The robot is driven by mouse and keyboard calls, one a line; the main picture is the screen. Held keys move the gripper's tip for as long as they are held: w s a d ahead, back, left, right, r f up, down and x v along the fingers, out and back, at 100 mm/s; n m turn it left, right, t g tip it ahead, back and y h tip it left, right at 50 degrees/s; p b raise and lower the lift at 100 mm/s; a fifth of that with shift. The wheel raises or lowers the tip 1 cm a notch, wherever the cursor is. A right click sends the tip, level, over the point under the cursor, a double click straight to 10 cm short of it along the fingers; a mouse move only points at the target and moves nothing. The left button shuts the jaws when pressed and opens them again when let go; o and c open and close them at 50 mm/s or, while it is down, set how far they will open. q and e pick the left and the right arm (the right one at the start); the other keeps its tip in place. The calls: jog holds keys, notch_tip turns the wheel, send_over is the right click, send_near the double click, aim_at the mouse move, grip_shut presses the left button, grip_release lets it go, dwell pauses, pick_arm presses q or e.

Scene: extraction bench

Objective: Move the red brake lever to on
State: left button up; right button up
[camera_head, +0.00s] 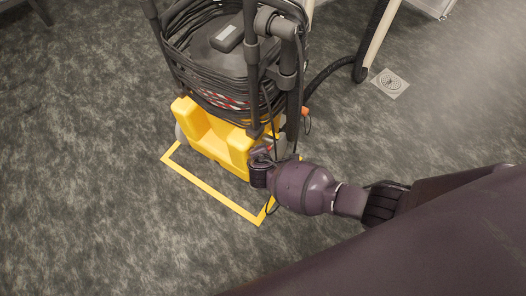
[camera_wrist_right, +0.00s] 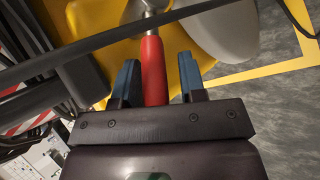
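The red brake lever (camera_wrist_right: 153,72) shows in the right wrist view as a red grip on a metal rod, low on the yellow base. My right gripper (camera_wrist_right: 159,62) has its two blue fingers apart, one on each side of the red grip. The grip lies nearer the left finger, and a gap shows to the right finger; I cannot tell whether the left finger touches it. In the head view my right gripper (camera_head: 260,153) is at the front right corner of the yellow base (camera_head: 234,148), and it largely hides the lever. My left gripper is not in view.
The machine carries a coiled black hose (camera_head: 182,45) and dark upright posts above the base. A dark bar (camera_wrist_right: 110,38) crosses the right wrist view close to the fingers. A yellow floor outline (camera_head: 212,192) surrounds the base. The carpet to the left is clear.

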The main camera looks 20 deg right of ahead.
pick_arm(q)
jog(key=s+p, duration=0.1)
jog(key=p, duration=0.1)
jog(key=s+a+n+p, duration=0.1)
jog(key=p, duration=0.1)
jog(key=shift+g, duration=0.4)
pick_arm(e)
jog(key=v, duration=1)
jog(key=shift+r, duration=0.15)
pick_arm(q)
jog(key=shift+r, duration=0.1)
